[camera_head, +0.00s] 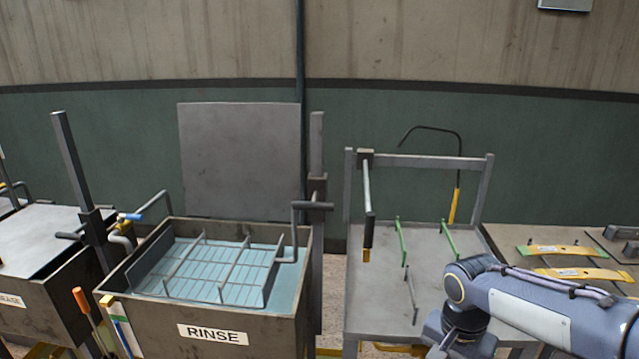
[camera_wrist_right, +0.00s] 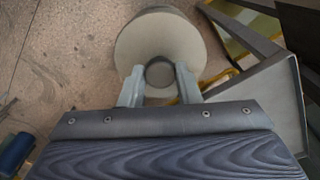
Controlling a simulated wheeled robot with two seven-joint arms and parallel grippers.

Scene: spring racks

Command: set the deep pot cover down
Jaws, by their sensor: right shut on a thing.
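In the right wrist view a round, pale grey-beige cover (camera_wrist_right: 132,50) hangs in front of my right gripper (camera_wrist_right: 160,84). The two fingers are shut on either side of the small dark round knob at its middle. Speckled floor shows around the cover, and I see nothing that it rests on. In the head view my right arm comes in at the lower right; its gripper and the cover are below the picture edge. My left gripper is in neither view. No deep pot can be made out.
A bench (camera_head: 510,240) at the right bears yellow strips (camera_head: 555,251). A grey tray-like edge (camera_wrist_right: 270,95) lies right of the cover.

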